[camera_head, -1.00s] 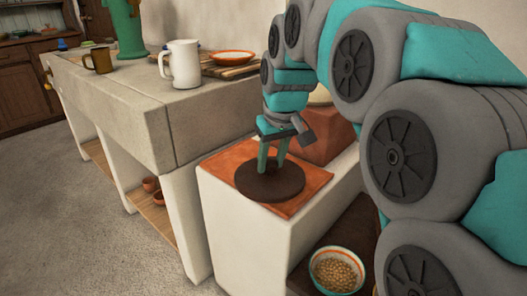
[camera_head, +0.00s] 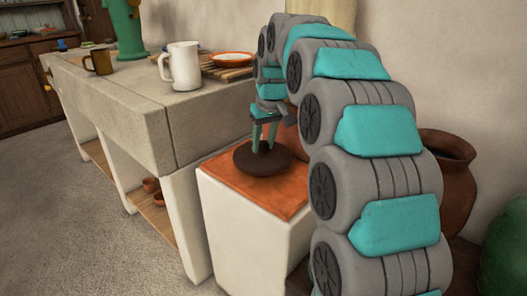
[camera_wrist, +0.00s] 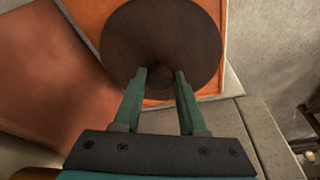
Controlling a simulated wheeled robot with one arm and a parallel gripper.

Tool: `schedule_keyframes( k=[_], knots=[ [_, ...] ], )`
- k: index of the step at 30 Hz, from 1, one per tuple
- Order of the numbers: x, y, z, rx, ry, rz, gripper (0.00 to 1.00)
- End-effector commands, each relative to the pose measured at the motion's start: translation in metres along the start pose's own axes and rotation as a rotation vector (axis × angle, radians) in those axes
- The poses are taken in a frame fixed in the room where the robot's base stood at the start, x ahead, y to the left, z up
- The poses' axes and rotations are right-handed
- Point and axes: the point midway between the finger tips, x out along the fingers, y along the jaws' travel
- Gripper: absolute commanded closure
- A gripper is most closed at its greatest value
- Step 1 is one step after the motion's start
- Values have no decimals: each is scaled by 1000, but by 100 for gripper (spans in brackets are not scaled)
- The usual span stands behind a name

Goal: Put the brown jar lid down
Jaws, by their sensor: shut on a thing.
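The brown jar lid (camera_head: 250,163) is a dark round disc with a small knob in the middle. My gripper (camera_head: 264,147) points down and is shut on the knob. In the wrist view, my gripper (camera_wrist: 160,78) has a finger on each side of the knob, and the lid (camera_wrist: 160,35) shows as a full disc. The lid is over the orange tiled top (camera_head: 285,198) of a white block, towards its back. The tile (camera_wrist: 92,18) also shows beside the lid in the wrist view. I cannot tell whether the lid touches the tile.
The stone counter (camera_head: 120,100) to the left holds a white mug (camera_head: 184,68), a brown mug (camera_head: 102,62) and an orange-rimmed bowl (camera_head: 233,58). A terracotta surface (camera_wrist: 50,75) lies close beside the tile in the wrist view. A brown jar (camera_head: 450,185) stands at the right. The tile's front is clear.

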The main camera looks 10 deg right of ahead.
Motion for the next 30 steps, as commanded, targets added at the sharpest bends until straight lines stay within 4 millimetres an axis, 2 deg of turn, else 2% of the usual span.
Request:
schedule_keyframes(
  k=[7, 19, 20, 27, 30],
  knots=[
    [26, 0, 9, 0, -3, -1, 100],
    [32, 0, 10, 0, -1, 0, 100],
    [32, 0, 10, 0, -1, 0, 57],
    [31, 0, 10, 0, -1, 0, 30],
    [31, 0, 10, 0, -1, 0, 29]
  ],
)
